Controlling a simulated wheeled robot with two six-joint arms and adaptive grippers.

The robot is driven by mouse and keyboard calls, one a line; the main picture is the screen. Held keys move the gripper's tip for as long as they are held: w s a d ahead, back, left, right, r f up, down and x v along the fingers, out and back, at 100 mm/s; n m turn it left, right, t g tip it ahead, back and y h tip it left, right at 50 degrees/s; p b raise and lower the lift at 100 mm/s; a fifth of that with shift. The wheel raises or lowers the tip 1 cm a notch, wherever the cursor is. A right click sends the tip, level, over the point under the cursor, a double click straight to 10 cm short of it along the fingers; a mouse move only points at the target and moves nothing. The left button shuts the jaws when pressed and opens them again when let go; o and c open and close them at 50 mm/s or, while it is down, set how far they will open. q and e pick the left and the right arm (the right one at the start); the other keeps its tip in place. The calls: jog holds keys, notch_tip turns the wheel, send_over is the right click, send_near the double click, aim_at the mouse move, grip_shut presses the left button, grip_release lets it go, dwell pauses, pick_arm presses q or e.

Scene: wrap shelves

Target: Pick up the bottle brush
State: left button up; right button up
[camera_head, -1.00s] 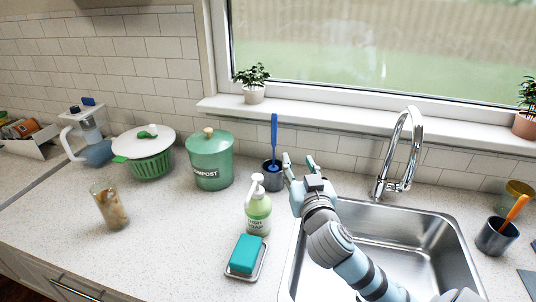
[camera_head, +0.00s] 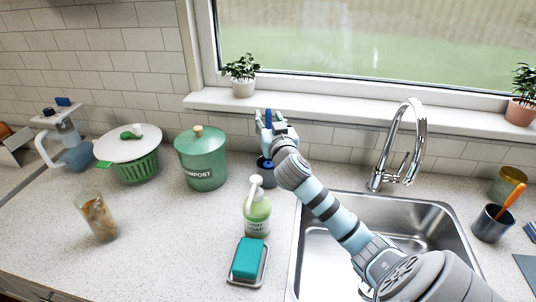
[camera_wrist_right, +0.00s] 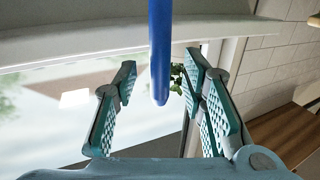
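The bottle brush is blue, and its handle (camera_wrist_right: 160,55) runs down between the open fingers of my right gripper (camera_wrist_right: 160,115) in the right wrist view. In the head view, my right gripper (camera_head: 272,122) is at the brush, in front of the wall below the window sill. A bit of the blue handle (camera_head: 268,116) shows there between the fingers. The dark holder (camera_head: 265,170) of the brush stands on the counter below, partly hidden by my arm. The fingers stand apart on both sides of the handle. My left gripper is not in view.
The green compost bin (camera_head: 201,160) stands left of the brush. The soap bottle (camera_head: 257,208) and teal sponge on a tray (camera_head: 262,275) are in front. The sink (camera_head: 430,225) and faucet (camera_head: 403,145) lie right. A potted plant (camera_head: 242,75) sits on the sill (camera_head: 330,112).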

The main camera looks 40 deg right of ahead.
jog(key=shift+x, duration=0.8)
jog(key=shift+s+a, duration=0.1)
jog(key=shift+s, duration=0.1)
jog(key=shift+c, duration=0.8)
grip_shut()
